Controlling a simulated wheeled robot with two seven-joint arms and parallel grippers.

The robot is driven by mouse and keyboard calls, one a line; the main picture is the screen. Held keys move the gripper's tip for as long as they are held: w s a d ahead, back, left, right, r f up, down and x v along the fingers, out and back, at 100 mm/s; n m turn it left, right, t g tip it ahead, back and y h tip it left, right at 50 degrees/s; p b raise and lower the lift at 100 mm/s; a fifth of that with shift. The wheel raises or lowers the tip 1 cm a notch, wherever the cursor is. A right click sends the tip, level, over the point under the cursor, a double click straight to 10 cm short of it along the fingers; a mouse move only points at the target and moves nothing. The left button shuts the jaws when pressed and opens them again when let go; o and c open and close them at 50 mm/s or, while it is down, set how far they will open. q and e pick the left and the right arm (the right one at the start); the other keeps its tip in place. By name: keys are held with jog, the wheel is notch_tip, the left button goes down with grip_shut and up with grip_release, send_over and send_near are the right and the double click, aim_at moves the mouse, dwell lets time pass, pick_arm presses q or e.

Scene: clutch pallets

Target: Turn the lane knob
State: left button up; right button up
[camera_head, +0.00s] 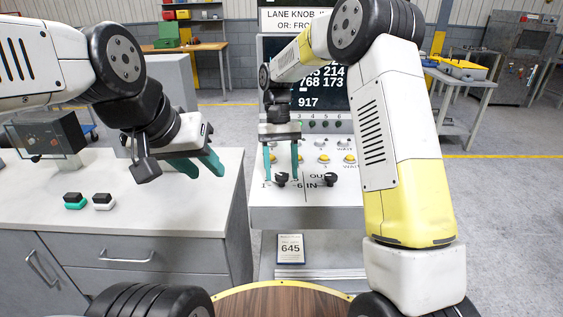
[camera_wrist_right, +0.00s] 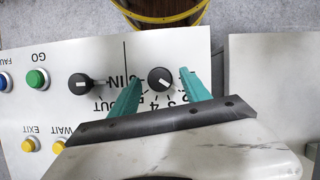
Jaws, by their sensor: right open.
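The lane knob (camera_wrist_right: 160,79) is black and round with a pale pointer mark, ringed by printed numbers on the white panel (camera_wrist_right: 40,125). In the head view the lane knob (camera_head: 281,180) is the left one of two black knobs. My right gripper (camera_head: 281,174) is open. In the right wrist view its teal fingers (camera_wrist_right: 160,78) stand on either side of the lane knob, with a gap on each side; how deep they reach is hard to tell. My left gripper (camera_head: 200,169) is open and empty above the grey-white counter.
A second black knob, marked IN and OUT (camera_head: 331,180), is close by. Several coloured buttons (camera_head: 323,159) and a number screen (camera_head: 325,95) are behind. A card reading 645 (camera_head: 290,248) stands below the panel.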

jog(key=v, duration=0.7)
jog(key=shift+w+r, duration=0.2)
jog(key=shift+r, duration=0.15)
jog(key=s+d+r+t+y, duration=0.2)
jog(key=s+d+r+t, duration=0.3)
jog(key=s+d+r, duration=0.5)
jog(key=s+d+f+t, duration=0.1)
jog(key=s+d+t, duration=0.1)
jog(key=s, duration=0.4)
jog(key=s+d+f+m+t, duration=0.1)
jog(key=s+d+f+t, duration=0.1)
jog(key=s, duration=0.5)
jog(key=shift+s+d+t+y, duration=0.3)
jog(key=shift+d+t+y, duration=0.1)
jog(key=shift+t, duration=0.4)
jog(key=shift+o, duration=0.2)
